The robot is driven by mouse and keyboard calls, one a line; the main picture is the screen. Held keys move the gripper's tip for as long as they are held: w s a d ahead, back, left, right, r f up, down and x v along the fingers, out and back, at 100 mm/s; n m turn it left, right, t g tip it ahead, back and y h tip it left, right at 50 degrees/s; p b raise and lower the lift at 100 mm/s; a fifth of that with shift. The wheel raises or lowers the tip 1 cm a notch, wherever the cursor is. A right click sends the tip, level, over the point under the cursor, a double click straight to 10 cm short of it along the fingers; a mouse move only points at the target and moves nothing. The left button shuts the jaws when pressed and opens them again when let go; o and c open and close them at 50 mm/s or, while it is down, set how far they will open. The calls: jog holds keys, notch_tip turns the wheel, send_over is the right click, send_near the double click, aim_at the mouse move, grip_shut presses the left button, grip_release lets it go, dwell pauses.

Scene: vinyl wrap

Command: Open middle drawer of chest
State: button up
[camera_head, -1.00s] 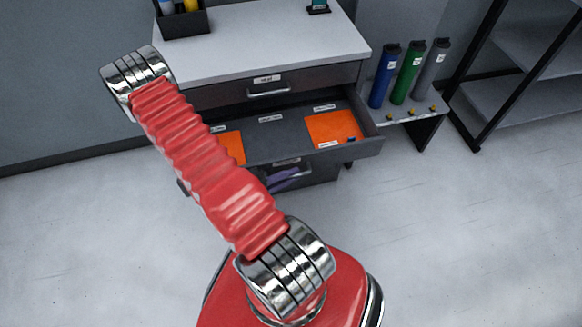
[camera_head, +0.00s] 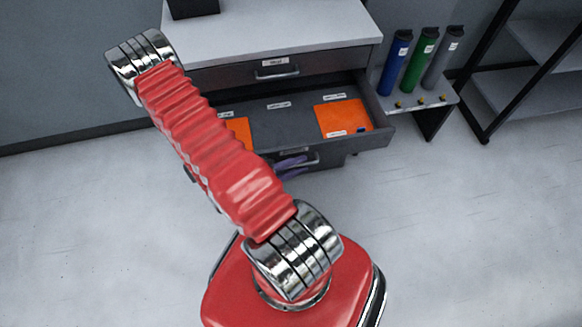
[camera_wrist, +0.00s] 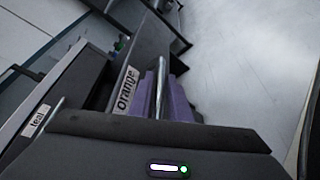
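The chest (camera_head: 290,30) stands at the back. Its middle drawer (camera_head: 270,130) is pulled well out, showing a dark interior with orange panels on its floor. In the wrist view, its front bears an "orange" label (camera_wrist: 126,89) and a metal bar handle (camera_wrist: 160,88). My gripper (camera_wrist: 162,95) has purple fingers on both sides of that bar and appears shut on it. The purple fingers also show small at the drawer front in the head view. The top drawer (camera_head: 240,77), labelled "teal" in the wrist view, is closed. My red arm hides the drawer's left part.
A low shelf (camera_head: 440,96) with blue, green and grey cylinders stands right of the chest. A black-framed rack (camera_head: 490,110) is farther right. A dark holder (camera_head: 193,8) sits on the chest top. The floor before the open drawer is clear.

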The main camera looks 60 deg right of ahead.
jog(key=shift+w+a, duration=0.1)
jog(key=shift+w, duration=0.05)
jog(key=v, duration=1.3)
jog(key=shift+a, duration=0.3)
jog(key=shift+f+n, duration=0.1)
jog(key=shift+n, duration=0.2)
